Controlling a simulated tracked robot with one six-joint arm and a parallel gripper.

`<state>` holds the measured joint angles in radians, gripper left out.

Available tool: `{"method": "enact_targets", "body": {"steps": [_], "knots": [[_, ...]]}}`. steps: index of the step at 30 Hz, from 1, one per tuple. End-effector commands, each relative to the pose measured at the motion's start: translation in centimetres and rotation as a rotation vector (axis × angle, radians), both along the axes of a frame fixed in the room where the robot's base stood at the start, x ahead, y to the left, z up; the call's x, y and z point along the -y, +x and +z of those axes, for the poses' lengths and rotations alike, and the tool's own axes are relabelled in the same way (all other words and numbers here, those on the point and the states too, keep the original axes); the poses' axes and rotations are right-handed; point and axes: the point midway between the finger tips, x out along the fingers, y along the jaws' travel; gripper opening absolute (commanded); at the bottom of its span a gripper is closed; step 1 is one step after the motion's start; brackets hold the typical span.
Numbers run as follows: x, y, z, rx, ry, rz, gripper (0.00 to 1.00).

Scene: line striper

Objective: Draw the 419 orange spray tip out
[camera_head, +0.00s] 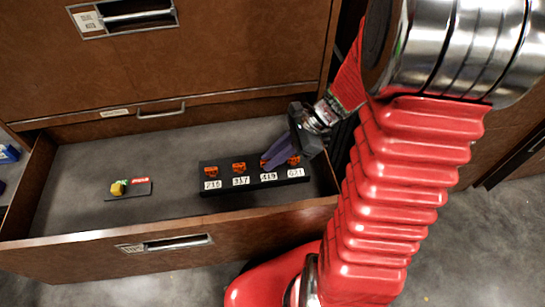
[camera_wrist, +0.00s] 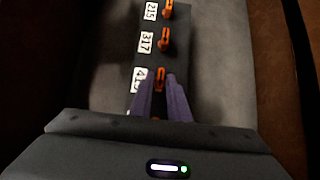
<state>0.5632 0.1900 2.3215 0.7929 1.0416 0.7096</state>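A black rack (camera_head: 211,172) stands in the open drawer and holds orange spray tips in a row, each behind a white number label. The 419 label (camera_head: 268,176) is third from the left; its orange tip (camera_wrist: 160,78) shows in the wrist view between my fingers. My gripper (camera_head: 272,162) has two purple fingers and comes down from the upper right over the 419 place. In the wrist view my gripper (camera_wrist: 160,82) straddles the tip, with a narrow gap seeming to show beside it. Contact is hard to tell. The gripper partly hides the 419 tip in the head view.
The 317 tip (camera_head: 239,167) and the 215 tip (camera_head: 211,171) stand to the left, and another orange tip (camera_head: 294,160) stands close on the right. A dark tray (camera_head: 140,190) with small yellow, green and red items lies farther left. Drawer walls enclose the rack.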

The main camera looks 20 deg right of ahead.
Motion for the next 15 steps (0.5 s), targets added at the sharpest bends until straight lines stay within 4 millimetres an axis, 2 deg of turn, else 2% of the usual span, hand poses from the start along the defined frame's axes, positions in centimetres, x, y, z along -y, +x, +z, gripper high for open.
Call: {"method": "enact_targets", "body": {"steps": [6,15], "knots": [[0.0,0.0,0.0,0.0,0.0,0.0,0.0],[0.0,0.01,0.12,0.0,0.0,0.0,0.0]]}}
